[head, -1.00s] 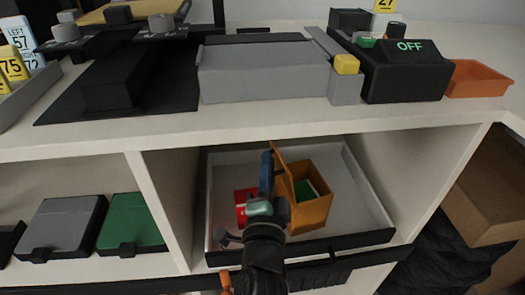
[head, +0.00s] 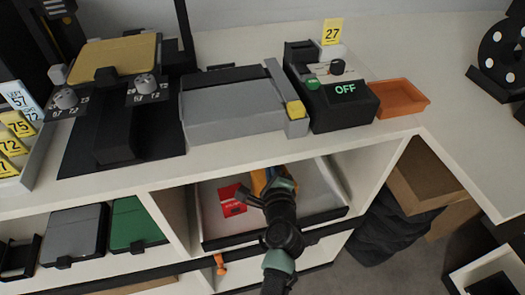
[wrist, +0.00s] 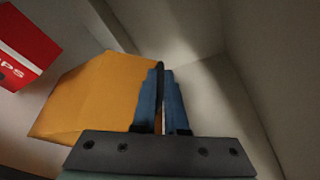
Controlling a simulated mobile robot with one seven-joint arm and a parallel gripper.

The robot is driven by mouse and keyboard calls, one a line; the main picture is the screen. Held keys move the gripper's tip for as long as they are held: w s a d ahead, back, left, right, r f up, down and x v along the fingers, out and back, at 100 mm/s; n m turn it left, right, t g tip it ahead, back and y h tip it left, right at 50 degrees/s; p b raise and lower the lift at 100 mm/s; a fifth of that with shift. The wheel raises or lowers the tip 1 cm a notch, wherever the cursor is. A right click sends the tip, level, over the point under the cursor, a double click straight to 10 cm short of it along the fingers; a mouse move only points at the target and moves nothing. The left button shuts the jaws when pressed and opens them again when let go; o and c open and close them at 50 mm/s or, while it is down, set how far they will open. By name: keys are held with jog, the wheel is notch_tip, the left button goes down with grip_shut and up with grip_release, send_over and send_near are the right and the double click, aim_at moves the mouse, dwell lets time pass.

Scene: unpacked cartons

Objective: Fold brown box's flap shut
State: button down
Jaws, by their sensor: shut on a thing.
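The brown box (head: 259,181), orange-brown in colour, stands in a pale tray inside the middle shelf compartment. In the head view my arm hides most of it. In the wrist view its plain side (wrist: 95,98) fills the left and middle, right beside my fingers. My gripper (wrist: 163,98) has blue fingers, close together, with a thin dark edge between them. It appears shut on the box's flap, seen edge-on. The head view shows the gripper (head: 277,184) at the box, but the flap and the box's opening are hidden there.
A red packet (head: 232,200) lies left of the box in the tray (head: 325,215); it also shows in the wrist view (wrist: 24,45). Compartment walls and the counter (head: 400,135) above hem in my arm. A green case (head: 133,225) sits in the left compartment.

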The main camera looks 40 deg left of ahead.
jog(key=w+m+p, duration=0.1)
jog(key=w+d+f+m+g+p, duration=0.1)
jog(key=shift+w+d+m+g, duration=0.1)
jog(key=shift+m+g, duration=0.2)
jog(key=shift+m, duration=0.1)
jog(key=shift+w+d+f+m+g+y, duration=0.3)
jog(key=shift+w+f+m+g, duration=0.1)
jog(key=shift+f+m, duration=0.2)
jog(key=shift+w+d+f+m+g, duration=0.15)
jog(key=shift+f+m+g, duration=0.1)
jog(key=shift+f, duration=0.15)
jog(key=shift+w+f+m+g, duration=0.15)
jog(key=shift+f+m, duration=0.15)
jog(key=shift+f, duration=0.1)
jog(key=shift+w+d+f+m+g, duration=0.15)
jog(key=shift+f+m+g, duration=0.1)
jog(key=shift+f, duration=0.3)
jog(key=c, duration=0.9)
grip_release()
jog(key=shift+c, duration=0.2)
